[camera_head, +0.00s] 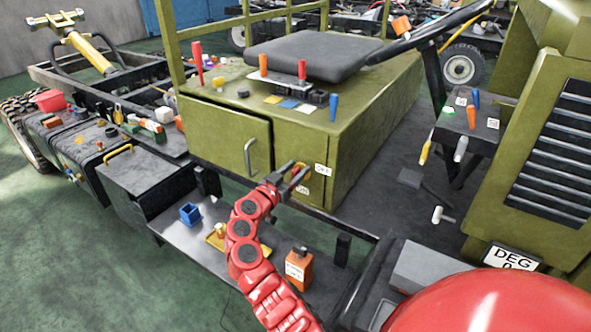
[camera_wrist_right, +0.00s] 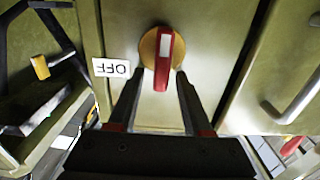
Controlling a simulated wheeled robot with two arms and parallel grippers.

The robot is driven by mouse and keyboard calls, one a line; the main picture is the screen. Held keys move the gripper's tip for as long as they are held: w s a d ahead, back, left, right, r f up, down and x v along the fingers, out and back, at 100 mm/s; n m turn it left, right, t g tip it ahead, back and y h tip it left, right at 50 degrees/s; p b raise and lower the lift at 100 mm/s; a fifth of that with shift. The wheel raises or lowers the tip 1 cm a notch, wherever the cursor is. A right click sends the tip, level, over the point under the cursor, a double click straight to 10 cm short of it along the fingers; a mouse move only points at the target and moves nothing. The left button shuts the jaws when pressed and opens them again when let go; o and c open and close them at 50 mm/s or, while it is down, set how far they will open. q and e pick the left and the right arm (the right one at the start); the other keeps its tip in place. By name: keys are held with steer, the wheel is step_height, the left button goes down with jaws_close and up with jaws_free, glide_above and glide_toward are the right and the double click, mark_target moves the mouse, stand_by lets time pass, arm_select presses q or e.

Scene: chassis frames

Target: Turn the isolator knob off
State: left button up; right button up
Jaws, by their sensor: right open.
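The isolator knob is a red handle with a white inset on a round yellow plate, on the olive cabinet front. In the wrist view the knob (camera_wrist_right: 163,60) sits ahead of my fingertips, its handle lying lengthwise up and down the picture. A white OFF label (camera_wrist_right: 112,68) is upside down left of it. In the head view the OFF label (camera_head: 322,169) is right of my right gripper (camera_head: 292,176), which partly hides the knob. My right gripper is open, its two fingers (camera_wrist_right: 158,82) on either side of the handle's lower end; contact cannot be told. My left gripper is out of view.
A cabinet door with a metal handle (camera_head: 250,156) is left of the knob. A lower shelf below my arm holds a blue box (camera_head: 190,214) and an orange bottle (camera_head: 299,268). A black seat (camera_head: 315,50) and small coloured parts are on the cabinet top.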

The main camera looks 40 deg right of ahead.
steer(key=shift+c, duration=0.3)
jaws_close()
